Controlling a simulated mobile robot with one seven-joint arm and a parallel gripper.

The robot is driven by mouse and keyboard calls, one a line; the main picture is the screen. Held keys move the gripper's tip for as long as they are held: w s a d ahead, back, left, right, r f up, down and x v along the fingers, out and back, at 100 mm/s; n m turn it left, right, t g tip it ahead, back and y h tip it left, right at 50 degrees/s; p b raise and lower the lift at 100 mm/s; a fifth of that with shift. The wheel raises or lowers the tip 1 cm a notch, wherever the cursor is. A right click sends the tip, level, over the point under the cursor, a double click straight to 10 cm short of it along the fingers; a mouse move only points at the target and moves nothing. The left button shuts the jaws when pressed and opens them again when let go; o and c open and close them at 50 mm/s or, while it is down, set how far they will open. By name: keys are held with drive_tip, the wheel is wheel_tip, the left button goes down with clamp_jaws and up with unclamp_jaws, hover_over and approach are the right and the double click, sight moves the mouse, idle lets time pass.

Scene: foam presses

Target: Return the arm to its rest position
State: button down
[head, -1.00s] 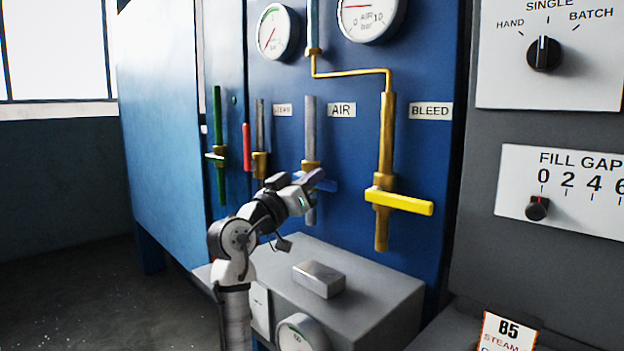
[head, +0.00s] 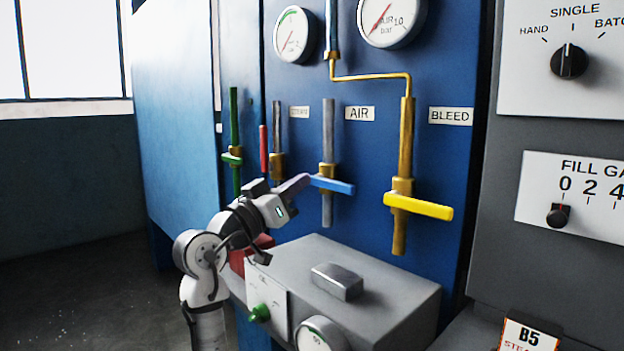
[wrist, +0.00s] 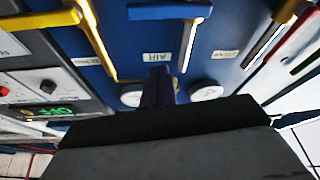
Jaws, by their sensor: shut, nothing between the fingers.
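My arm reaches up from the lower left in the head view. My gripper (head: 301,182) is shut and empty, its purple-grey fingers pointing right at the panel. The blue lever (head: 334,186) on the AIR pipe lies crosswise, its left end close by the fingertips; I cannot tell whether they touch. In the wrist view, which is upside down, the shut fingers (wrist: 158,88) point at the AIR label (wrist: 162,57), and the blue lever (wrist: 170,12) is at the top.
The yellow BLEED lever (head: 418,206) lies crosswise to the right. Green (head: 232,158) and red (head: 263,150) levers are to the left. A grey box (head: 375,290) with a metal block (head: 337,281) and green button (head: 259,313) stands below my gripper. Open floor is at the left.

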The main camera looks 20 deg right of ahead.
drive_tip(key=shift+s+a+f, duration=0.1)
drive_tip(key=shift+s+a, duration=0.05)
drive_tip(key=shift+a, duration=0.1)
idle(0.3)
